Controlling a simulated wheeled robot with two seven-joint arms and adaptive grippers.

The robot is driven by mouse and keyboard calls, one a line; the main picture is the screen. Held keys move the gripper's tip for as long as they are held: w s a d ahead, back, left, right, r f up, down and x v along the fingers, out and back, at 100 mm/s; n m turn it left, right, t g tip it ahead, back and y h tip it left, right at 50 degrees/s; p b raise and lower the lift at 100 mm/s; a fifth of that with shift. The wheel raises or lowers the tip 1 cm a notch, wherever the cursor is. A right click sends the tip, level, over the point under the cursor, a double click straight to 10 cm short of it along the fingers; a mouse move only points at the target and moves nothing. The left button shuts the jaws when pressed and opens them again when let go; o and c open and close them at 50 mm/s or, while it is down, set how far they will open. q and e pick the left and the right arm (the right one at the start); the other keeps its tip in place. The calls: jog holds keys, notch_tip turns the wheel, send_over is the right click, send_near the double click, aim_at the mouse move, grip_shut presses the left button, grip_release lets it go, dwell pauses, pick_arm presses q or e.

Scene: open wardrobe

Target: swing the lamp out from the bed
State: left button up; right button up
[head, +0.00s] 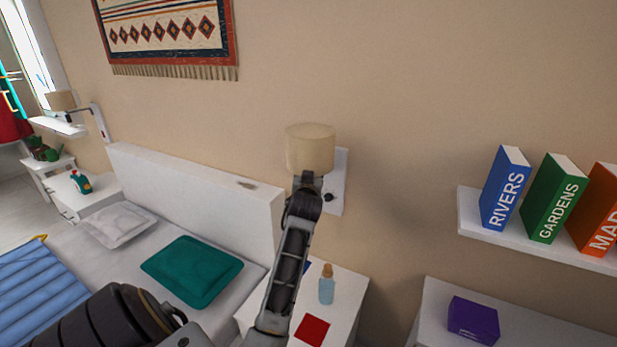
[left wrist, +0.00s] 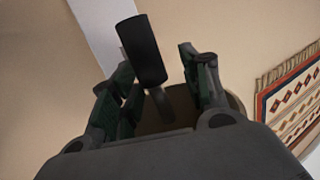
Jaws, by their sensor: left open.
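The wall lamp has a beige drum shade (head: 311,148) in front of a white wall plate (head: 337,190) with a dark knob, above the right end of the headboard. My left gripper (head: 307,180) is just below the shade and hides the lamp's arm in the head view. In the left wrist view, my left gripper (left wrist: 157,62) is open, with a dark bar (left wrist: 143,50) and a thin grey rod between its fingers. The brownish shade (left wrist: 180,112) is behind them, partly hidden. Whether the fingers touch the bar is unclear. My right gripper is not in view.
The bed's white headboard (head: 190,185) is left of the lamp. A nightstand (head: 345,310) with a blue bottle (head: 327,286) is below. A shelf (head: 480,228) with books is at the right. A second lamp (head: 60,101) is at the far left.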

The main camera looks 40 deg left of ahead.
pick_arm(q)
jog(key=shift+a+r, duration=0.1)
jog(key=shift+r, duration=0.55)
jog(key=shift+s+f, duration=0.25)
jog(key=shift+f, duration=0.05)
jog(key=shift+s, duration=0.15)
jog(key=s+d+p, duration=0.1)
jog(key=s+p, duration=0.1)
jog(key=s, duration=1.3)
jog(key=shift+f, duration=0.25)
dwell(1.2)
dwell(0.4)
